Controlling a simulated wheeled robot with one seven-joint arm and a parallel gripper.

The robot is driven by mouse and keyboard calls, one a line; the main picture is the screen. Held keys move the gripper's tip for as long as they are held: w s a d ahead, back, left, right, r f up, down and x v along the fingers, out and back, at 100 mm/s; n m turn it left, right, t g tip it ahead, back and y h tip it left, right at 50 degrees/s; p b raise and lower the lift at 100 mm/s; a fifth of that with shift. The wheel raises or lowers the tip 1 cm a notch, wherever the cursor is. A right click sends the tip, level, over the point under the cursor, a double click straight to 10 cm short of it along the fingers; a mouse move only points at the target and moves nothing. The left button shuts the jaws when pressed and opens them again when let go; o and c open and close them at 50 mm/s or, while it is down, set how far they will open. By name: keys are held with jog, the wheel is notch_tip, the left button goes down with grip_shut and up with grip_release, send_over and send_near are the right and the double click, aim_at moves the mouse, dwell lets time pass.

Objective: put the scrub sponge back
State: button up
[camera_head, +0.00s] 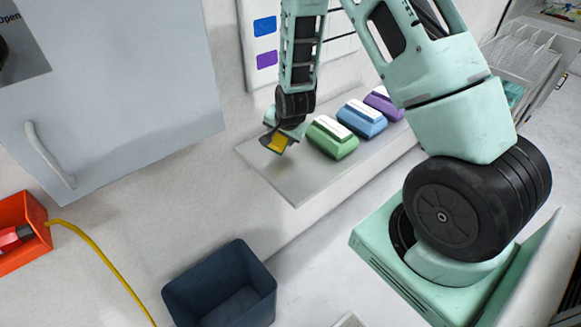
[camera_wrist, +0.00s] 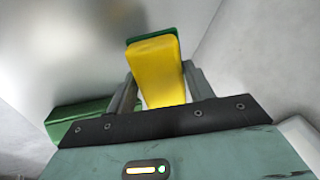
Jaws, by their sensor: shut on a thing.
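The scrub sponge (camera_wrist: 158,68) is yellow with a green layer along its far edge. It also shows as a small yellow patch in the head view (camera_head: 278,143). My gripper (camera_wrist: 157,95) is shut on it, with one finger on each side. In the head view my gripper (camera_head: 282,137) is over the left end of a grey shelf (camera_head: 290,185). I cannot tell whether the sponge touches the shelf.
A green block (camera_head: 333,138), a blue block (camera_head: 362,118) and a purple block (camera_head: 385,103) stand in a row on the shelf, right of my gripper. A dark blue bin (camera_head: 220,290) is below. A white cabinet door (camera_head: 110,110) is at left, above an orange box (camera_head: 38,215).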

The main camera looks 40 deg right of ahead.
aim_at(291, 168)
jog(key=s+a+r+m+g+y, duration=0.1)
jog(key=s+r+m+g, duration=0.4)
jog(key=s, duration=0.1)
jog(key=shift+s+a+r+g+y+p, duration=0.2)
jog(key=shift+r+g+y+p, duration=0.1)
jog(key=shift+r+y+p, duration=0.1)
notch_tip(291, 168, down, 10)
jog(key=shift+s+r+p, duration=0.1)
jog(key=shift+r+p, duration=0.05)
jog(key=shift+p, duration=0.45)
jog(key=shift+c, duration=0.3)
jog(key=o, duration=0.9)
jog(key=shift+o, duration=0.2)
